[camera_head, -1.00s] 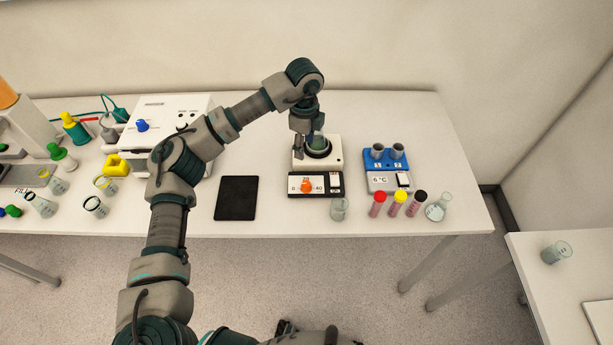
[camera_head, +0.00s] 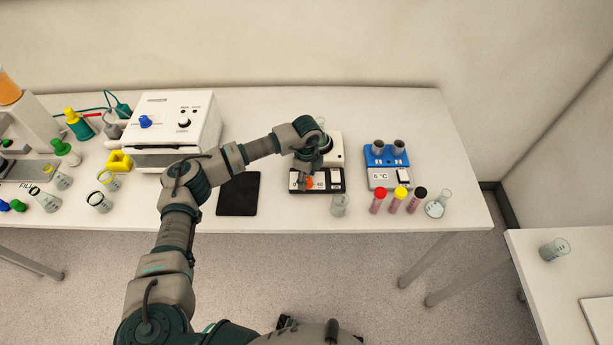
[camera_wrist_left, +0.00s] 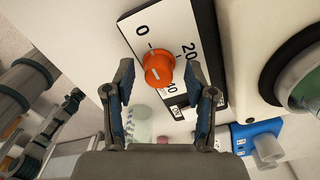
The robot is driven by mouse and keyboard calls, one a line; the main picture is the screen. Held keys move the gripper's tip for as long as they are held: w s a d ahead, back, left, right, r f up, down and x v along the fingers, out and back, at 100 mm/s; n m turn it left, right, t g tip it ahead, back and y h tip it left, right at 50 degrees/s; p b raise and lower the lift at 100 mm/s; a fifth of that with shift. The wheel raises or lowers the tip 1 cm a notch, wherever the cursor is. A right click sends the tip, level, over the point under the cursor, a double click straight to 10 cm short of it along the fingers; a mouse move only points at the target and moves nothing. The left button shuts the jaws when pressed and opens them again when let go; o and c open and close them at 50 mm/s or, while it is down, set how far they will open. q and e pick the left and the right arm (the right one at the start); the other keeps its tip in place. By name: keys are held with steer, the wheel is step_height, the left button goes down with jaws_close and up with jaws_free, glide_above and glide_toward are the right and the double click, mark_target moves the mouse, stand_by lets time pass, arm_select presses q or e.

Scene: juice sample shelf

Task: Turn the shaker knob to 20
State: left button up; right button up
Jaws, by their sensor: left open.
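The shaker (camera_head: 337,152) is a white device with a black-edged front panel. Its orange knob (camera_head: 309,183) is partly covered by my left gripper (camera_head: 305,177) in the head view. In the left wrist view the orange knob (camera_wrist_left: 158,68) sits on a white dial marked 0, 20 and 40. The open left gripper (camera_wrist_left: 158,82) has one finger on either side of the knob, with visible gaps. A flask on the shaker is mostly hidden by the arm. My right gripper is not in view.
A beaker (camera_head: 340,205) stands close in front of the shaker's right side. Capped tubes (camera_head: 398,198) and a blue heating block (camera_head: 380,157) are to the right.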

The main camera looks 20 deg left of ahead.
arm_select(q)
steer(key=shift+d, duration=0.1)
steer(key=shift+c, duration=0.2)
jaws_close()
